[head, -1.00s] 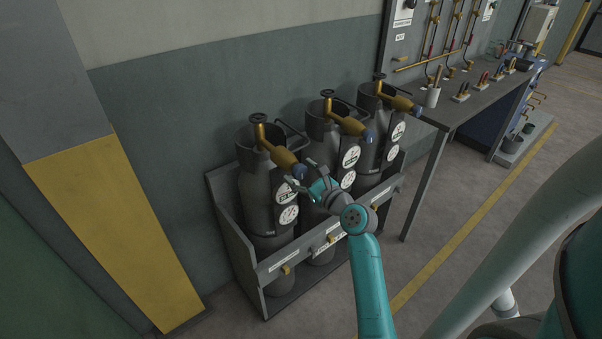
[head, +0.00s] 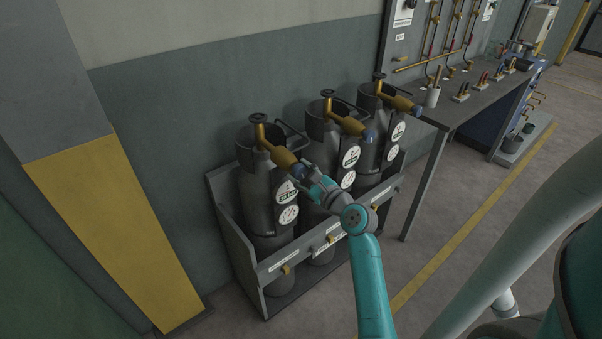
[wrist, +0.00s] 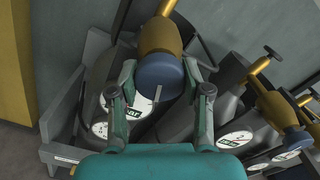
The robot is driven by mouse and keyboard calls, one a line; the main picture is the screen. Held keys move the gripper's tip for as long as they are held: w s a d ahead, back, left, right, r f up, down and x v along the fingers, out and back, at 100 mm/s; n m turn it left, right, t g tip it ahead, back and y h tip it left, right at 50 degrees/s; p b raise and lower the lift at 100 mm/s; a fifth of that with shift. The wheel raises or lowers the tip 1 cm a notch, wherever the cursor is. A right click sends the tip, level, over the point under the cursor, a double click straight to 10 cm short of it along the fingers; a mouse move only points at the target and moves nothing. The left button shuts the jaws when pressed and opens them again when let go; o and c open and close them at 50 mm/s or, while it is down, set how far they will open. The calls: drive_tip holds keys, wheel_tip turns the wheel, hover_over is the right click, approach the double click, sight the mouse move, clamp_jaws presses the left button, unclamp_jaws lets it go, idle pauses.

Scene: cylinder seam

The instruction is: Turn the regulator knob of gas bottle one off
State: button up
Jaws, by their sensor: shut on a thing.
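Three dark gas bottles stand in a rack. The leftmost bottle (head: 256,205) has a brass regulator (head: 281,155) ending in a blue knob (head: 299,171). In the wrist view the blue knob (wrist: 160,76) sits between my two fingers, with a pale line on its face running roughly up and down. My gripper (wrist: 160,82) is shut on this knob from the front. In the head view my gripper (head: 311,178) hides part of the knob. Two round gauges (head: 287,203) face out below the regulator. I cannot read the bottle's number for certain.
The middle bottle's regulator (head: 345,122) and the right bottle's regulator (head: 398,100) stick out to the right of my gripper. The rack's front rail (head: 318,243) runs below. A workbench (head: 460,110) stands at the right; the floor before the rack is clear.

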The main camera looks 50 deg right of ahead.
drive_tip(key=n, duration=0.4)
drive_tip(key=shift+n, duration=0.3)
drive_tip(key=n, duration=0.3)
drive_tip(key=shift+n, duration=0.3)
drive_tip(key=n, duration=0.4)
drive_tip(key=shift+n, duration=0.3)
drive_tip(key=n, duration=0.4)
drive_tip(key=shift+n, duration=0.3)
drive_tip(key=n, duration=0.3)
drive_tip(key=shift+n, duration=0.3)
drive_tip(key=n, duration=0.3)
drive_tip(key=shift+f+n, duration=0.1)
drive_tip(key=shift+n, duration=0.2)
drive_tip(key=n, duration=0.3)
drive_tip(key=shift+n, duration=2.2)
